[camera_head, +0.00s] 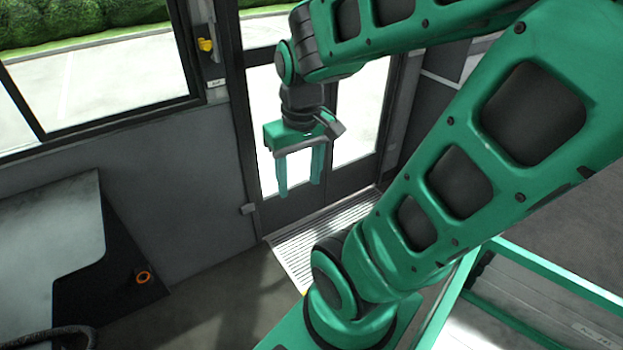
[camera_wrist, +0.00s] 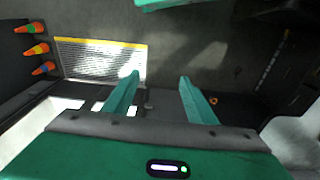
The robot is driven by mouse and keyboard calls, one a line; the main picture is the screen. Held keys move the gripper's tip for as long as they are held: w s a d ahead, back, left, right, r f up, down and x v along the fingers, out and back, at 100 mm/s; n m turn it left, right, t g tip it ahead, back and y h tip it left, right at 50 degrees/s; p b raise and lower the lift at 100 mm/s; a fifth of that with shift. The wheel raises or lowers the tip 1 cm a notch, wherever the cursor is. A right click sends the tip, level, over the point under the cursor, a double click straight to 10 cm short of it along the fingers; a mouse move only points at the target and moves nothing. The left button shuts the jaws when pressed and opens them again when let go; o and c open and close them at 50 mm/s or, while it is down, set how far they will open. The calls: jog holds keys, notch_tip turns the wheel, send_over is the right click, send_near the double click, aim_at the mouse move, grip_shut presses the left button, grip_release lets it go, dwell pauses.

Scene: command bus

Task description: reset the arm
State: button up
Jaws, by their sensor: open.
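My arm is green and black and is folded across the upper right of the head view. My gripper (camera_head: 299,175) hangs below the wrist with its two teal fingers pointing down. The fingers are apart and nothing is between them. In the head view the gripper is in front of the glass door. In the wrist view the two fingers of my gripper (camera_wrist: 157,85) stand apart over the dark floor, touching nothing.
A glass door (camera_head: 358,115) with a ribbed step (camera_head: 325,238) stands behind the gripper. Several orange cones (camera_wrist: 40,48) are at the wrist view's left edge. Floor (camera_head: 205,300) between desk and arm is clear.

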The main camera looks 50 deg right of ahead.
jog(key=s+m, duration=0.1)
jog(key=s+d+r+m, duration=0.1)
jog(key=s, duration=0.1)
jog(key=s+g, duration=0.1)
jog(key=s, duration=0.1)
jog(key=shift+s+d+r+m+y, duration=0.2)
jog(key=shift+d+m+y, duration=0.1)
jog(key=shift+m, duration=0.1)
